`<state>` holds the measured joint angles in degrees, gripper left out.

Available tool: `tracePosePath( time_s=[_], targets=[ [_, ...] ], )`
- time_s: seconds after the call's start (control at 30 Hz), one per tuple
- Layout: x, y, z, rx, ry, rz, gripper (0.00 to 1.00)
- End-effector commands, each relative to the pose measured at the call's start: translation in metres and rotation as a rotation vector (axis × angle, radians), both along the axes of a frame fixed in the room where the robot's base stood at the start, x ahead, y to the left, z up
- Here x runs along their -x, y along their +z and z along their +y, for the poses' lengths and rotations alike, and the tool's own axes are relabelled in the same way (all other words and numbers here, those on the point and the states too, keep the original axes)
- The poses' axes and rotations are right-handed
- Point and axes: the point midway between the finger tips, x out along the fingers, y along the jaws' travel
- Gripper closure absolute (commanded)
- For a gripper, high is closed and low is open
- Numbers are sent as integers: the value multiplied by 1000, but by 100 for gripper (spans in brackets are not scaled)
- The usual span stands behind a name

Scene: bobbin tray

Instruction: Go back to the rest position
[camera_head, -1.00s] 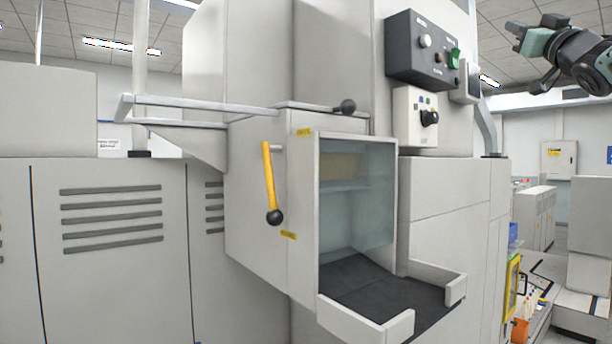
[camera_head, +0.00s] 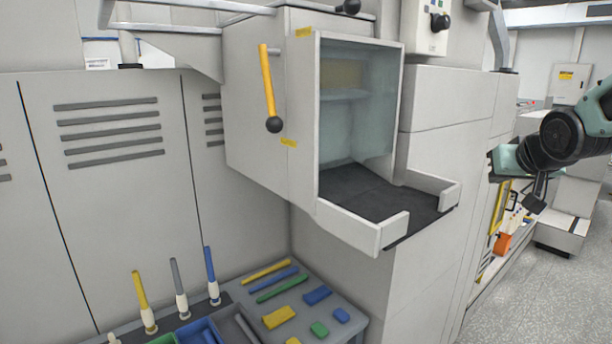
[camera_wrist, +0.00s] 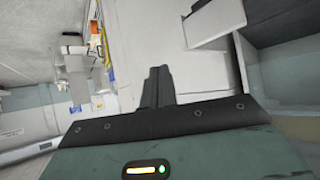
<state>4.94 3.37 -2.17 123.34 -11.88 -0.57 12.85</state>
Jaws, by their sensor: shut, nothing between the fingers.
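My gripper (camera_wrist: 157,87) shows in the wrist view with its two dark fingers together and nothing between them. In the head view my arm enters at the right edge, and the gripper end (camera_head: 533,195) hangs in the air to the right of the machine, pointing downward and apart from everything.
A grey machine has an open chute (camera_head: 410,215) with a dark floor and a yellow lever (camera_head: 268,85) with a black knob. Below it a grey table (camera_head: 345,310) holds coloured bars, blocks and upright bobbins. Open floor (camera_head: 520,300) lies at the right.

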Motion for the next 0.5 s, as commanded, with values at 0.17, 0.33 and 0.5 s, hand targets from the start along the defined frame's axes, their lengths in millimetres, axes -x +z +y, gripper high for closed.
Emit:
tracePosePath(
  time_s=[0.17,0.33,0.5],
  targets=[
    [81,-85,30,-13,45,305,100],
    [147,-132,49,-23,87,515,100],
    [207,-163,63,-33,126,688,100]
  ],
)
